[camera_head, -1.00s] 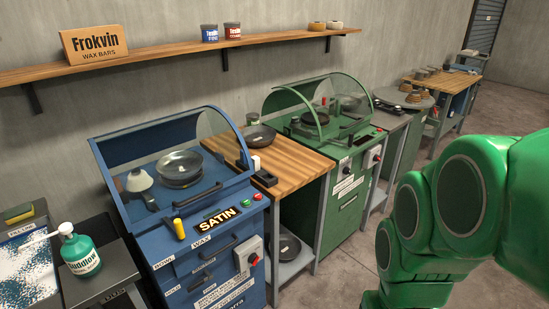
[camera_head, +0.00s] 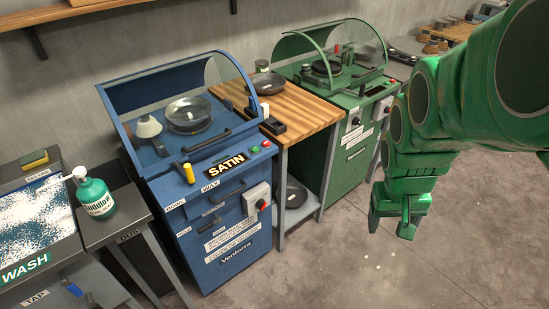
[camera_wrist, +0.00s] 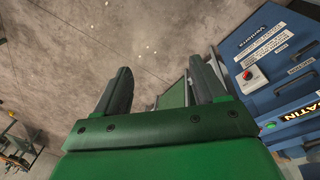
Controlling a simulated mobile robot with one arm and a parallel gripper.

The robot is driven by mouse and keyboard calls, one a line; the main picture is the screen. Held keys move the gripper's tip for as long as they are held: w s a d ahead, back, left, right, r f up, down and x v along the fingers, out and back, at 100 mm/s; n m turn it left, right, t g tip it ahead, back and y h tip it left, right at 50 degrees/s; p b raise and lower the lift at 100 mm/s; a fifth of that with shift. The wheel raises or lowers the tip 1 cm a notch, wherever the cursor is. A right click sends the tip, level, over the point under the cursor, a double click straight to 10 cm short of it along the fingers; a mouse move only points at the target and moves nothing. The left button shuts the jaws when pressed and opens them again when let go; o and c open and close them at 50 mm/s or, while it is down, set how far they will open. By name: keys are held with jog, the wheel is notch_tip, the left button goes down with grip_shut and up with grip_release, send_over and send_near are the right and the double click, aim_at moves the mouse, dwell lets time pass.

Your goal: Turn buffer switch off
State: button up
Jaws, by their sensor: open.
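The blue SATIN machine (camera_head: 190,215) stands left of centre in the head view. A grey switch box (camera_head: 257,198) with a red button is on its front right; the box also shows at the right of the wrist view (camera_wrist: 251,76). A green machine (camera_head: 348,150) stands farther back, with a similar grey box (camera_head: 383,106) partly beside my arm. No label reading "buffer" is legible. My gripper (camera_head: 392,226) hangs over the floor, to the right of both machines and apart from them. In the wrist view its two fingers (camera_wrist: 160,68) are apart with nothing between them.
A wooden-topped bench (camera_head: 298,108) with a dark bowl (camera_head: 266,83) stands between the machines. A green bottle (camera_head: 95,195) and a wash tray stand at left. The floor (camera_head: 330,265) before the machines is clear.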

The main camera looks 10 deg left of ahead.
jog(key=w+d+f+n+t, duration=0.15)
jog(key=w+f, duration=0.35)
jog(key=w, duration=0.5)
jog(key=w+f+n+t, duration=0.15)
jog(key=w+f, duration=0.35)
jog(key=w, duration=0.6)
jog(key=w+d+f+n+t, duration=0.1)
jog(key=w+f+t, duration=0.3)
jog(key=w, duration=0.6)
jog(key=w+a+f+n+y, duration=0.1)
jog(key=w+a+f, duration=0.15)
jog(key=f, duration=0.25)
jog(key=w+a+f+n+t+y, duration=0.1)
jog(key=w+a+f+y, duration=0.1)
jog(key=w+f, duration=0.25)
jog(key=w+a+f+n+y, duration=0.1)
jog(key=w+a+f, duration=0.2)
jog(key=f, duration=0.3)
jog(key=t+y, duration=0.3)
jog(key=y, duration=0.8)
send_near(262, 205)
jog(key=w+f, duration=0.1)
jog(key=x, duration=0.8)
jog(key=shift+n, duration=0.3)
jog(key=shift+s+a, duration=0.1)
